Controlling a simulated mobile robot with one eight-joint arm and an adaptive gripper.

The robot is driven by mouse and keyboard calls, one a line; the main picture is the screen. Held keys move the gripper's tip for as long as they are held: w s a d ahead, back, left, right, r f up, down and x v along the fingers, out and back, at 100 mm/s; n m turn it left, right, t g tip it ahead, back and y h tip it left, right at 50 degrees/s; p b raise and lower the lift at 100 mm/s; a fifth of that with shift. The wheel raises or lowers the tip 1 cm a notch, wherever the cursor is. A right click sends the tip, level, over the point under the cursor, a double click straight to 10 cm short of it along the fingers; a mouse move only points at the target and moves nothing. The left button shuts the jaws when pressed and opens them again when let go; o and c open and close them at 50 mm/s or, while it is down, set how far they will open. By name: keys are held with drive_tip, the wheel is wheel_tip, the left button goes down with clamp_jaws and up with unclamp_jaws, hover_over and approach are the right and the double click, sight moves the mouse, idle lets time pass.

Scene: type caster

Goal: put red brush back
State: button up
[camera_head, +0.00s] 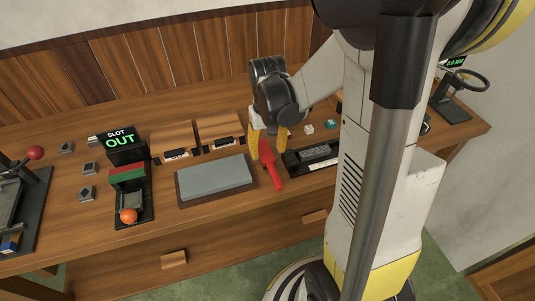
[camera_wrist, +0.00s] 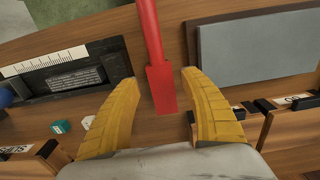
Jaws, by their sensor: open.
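The red brush (camera_head: 268,163) is on the wooden bench between the grey slab and a black tray, its thin end pointing toward the front edge. In the wrist view the red brush (camera_wrist: 162,88) shows as a wide block end with a narrower shaft running up out of frame. My gripper (camera_head: 268,143) is over the brush's back end. In the wrist view my gripper (camera_wrist: 163,75) has its yellow fingers spread on either side of the block end, with a visible gap on each side. Whether the brush lies flat or is tilted is unclear.
The grey slab (camera_head: 216,180) lies left of the brush; the black tray (camera_head: 314,157) is close on its right. Wooden boxes (camera_head: 222,131) stand behind. A sign reading "SLOT OUT" (camera_head: 121,141) stands farther left. Small white (camera_head: 309,128) and teal (camera_head: 330,124) cubes sit behind the tray.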

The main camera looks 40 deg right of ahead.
sight(267, 158)
wheel_tip(267, 158, up, 8)
drive_tip(key=p, duration=0.2)
drive_tip(key=s+a+r+n+t, duration=0.1)
drive_tip(key=s+a+r+t, duration=0.2)
drive_tip(key=a, duration=0.3)
drive_tip(key=s+a+r+n+t, duration=0.2)
drive_tip(key=s+a+r+t, duration=0.2)
drive_tip(key=a+r, duration=0.2)
drive_tip(key=shift+s+a, duration=0.35)
drive_tip(key=shift+a, duration=0.1)
drive_tip(key=shift+f, duration=0.4)
